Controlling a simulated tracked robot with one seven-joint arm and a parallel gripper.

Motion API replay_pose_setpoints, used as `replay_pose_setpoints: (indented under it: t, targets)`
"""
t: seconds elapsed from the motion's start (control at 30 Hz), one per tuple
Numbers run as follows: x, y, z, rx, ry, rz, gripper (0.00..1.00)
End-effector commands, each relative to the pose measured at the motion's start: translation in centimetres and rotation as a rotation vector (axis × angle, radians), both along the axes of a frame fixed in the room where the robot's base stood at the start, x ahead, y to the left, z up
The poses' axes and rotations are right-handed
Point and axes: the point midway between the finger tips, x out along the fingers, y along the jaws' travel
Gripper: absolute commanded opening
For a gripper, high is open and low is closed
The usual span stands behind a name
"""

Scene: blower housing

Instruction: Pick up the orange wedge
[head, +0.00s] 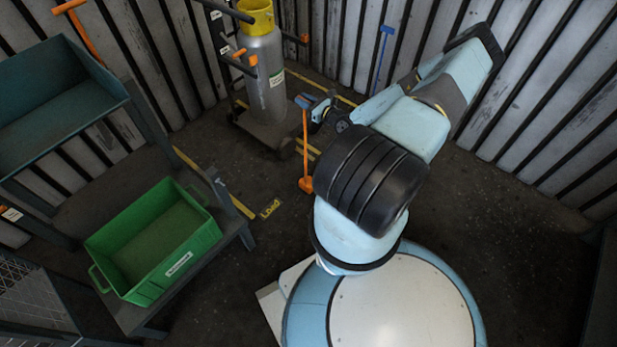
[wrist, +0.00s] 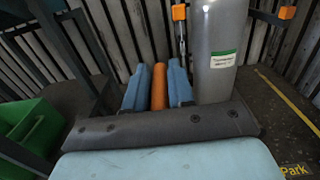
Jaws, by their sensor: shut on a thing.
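The orange wedge (head: 305,148) shows in the head view as a long thin orange shaft with a thicker block at its lower end. It hangs roughly upright below my gripper (head: 306,103), beside the cylinder cart. In the wrist view, my gripper (wrist: 158,78) has its two blue fingers on either side of the orange wedge (wrist: 159,88), which shows there as a narrow orange bar. The gripper is shut on it. The wedge's far end is hidden in the wrist view. I cannot tell whether its lower end is clear of the floor.
A grey gas cylinder (head: 267,75) on a cart stands close beside the gripper. A green bin (head: 190,245) sits on a low shelf at left. A blue long-handled tool (head: 382,55) is by the back wall. Floor at right is clear.

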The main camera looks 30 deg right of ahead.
Motion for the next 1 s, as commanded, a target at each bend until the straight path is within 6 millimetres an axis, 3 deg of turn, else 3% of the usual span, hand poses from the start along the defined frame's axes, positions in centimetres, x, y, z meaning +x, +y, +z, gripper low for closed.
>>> replay_pose_setpoints:
  t: [0.47, 0.8, 1.0]
  targets:
    - [0.0, 0.0, 0.4, -0.001, -0.003, 0.000, 0.00]
    - [0.0, 0.0, 3.4, -0.001, -0.003, 0.001, 0.00]
    - [-1.8, -0.2, 5.4, -0.002, -0.001, 0.000, 0.00]
